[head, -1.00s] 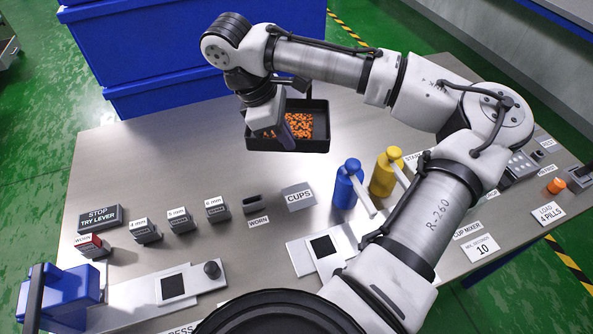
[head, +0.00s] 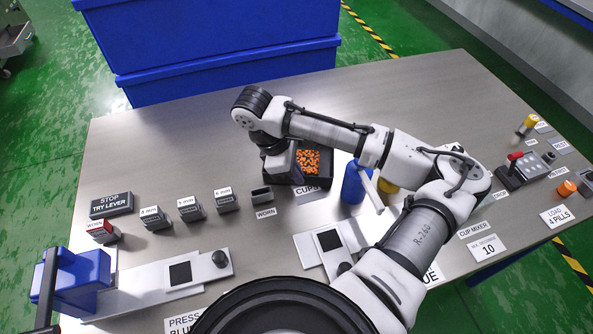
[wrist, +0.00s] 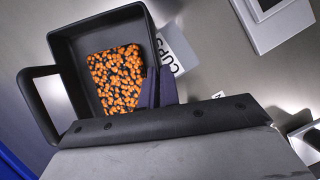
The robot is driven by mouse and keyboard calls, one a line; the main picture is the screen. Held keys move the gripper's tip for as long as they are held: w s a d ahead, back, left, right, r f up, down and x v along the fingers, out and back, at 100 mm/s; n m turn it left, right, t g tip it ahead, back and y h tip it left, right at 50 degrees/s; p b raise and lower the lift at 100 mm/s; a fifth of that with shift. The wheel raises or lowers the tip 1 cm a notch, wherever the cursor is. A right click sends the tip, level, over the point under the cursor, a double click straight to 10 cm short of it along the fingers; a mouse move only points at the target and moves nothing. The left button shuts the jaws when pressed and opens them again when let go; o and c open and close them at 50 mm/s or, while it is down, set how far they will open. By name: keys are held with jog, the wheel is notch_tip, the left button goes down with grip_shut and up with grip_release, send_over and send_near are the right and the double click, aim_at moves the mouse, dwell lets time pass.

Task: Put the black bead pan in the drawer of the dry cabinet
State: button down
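The black bead pan (head: 328,168) holds a patch of orange beads and is just behind the CUPS sign in the head view. In the wrist view the pan (wrist: 125,35) is tilted in the picture, with its loop handle at the left. My gripper (head: 292,172) is at the pan's near left part in the head view. In the wrist view its dark fingers (wrist: 157,88) are shut on the pan's side wall. The pan appears raised off the table, but its underside is hidden. I cannot make out the dry cabinet or its drawer in either view.
Large blue bins (head: 210,45) stand behind the table. A blue bottle (head: 353,185) and a partly hidden yellow one stand right of the pan. The CUPS sign (head: 308,191), small labelled blocks (head: 190,209) and a white slide station (head: 180,275) lie in front. The back-left table is clear.

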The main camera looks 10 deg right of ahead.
jog(key=shift+f, duration=0.15)
jog(key=c, duration=1.6)
grip_release()
jog(key=shift+c, duration=0.2)
